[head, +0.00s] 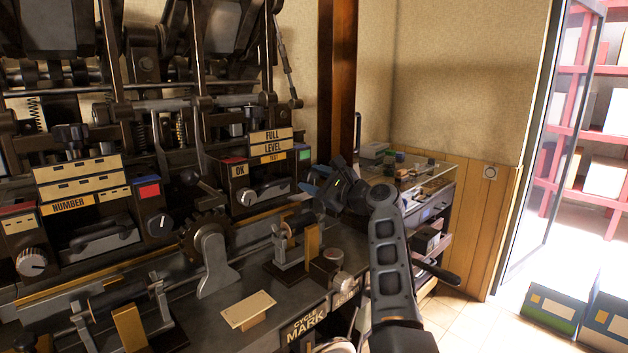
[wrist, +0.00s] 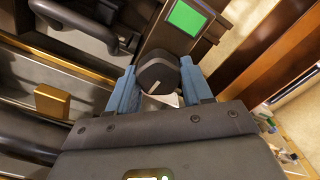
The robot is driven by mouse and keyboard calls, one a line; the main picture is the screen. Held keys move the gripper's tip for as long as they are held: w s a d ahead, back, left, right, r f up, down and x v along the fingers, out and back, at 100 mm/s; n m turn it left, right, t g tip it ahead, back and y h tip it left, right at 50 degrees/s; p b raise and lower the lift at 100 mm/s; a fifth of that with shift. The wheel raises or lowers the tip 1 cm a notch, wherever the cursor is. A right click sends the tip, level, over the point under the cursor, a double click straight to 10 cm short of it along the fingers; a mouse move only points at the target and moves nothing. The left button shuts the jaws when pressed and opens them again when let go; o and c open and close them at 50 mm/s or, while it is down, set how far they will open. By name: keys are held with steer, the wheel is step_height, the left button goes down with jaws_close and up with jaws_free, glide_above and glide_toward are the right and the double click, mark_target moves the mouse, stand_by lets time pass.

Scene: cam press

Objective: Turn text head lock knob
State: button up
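The text head (head: 271,160) is the dark unit with cream plates reading FULL and LEVEL, left of my gripper (head: 312,180) in the head view. At its right end is a small lit green screen (head: 304,153), also seen at the top of the wrist view (wrist: 187,17). Below that screen, a dark rounded knob (wrist: 158,73) with a pale mark lies between my blue fingers in the wrist view (wrist: 160,85). The fingers are apart, one on each side of the knob, with slim gaps showing. The head view hides this knob behind my gripper.
The number head (head: 85,200) stands at the left with a red screen and its own knobs. Another knob (head: 246,197) is at the text head's left end. Rollers and a gear wheel (head: 206,235) lie in front. A glass-topped cabinet (head: 415,175) stands behind my arm.

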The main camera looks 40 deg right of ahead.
steer(key=o, duration=0.4)
steer(key=shift+s+d+b, duration=0.1)
steer(key=shift+s+b, duration=0.6)
steer(key=shift+s, duration=3.2)
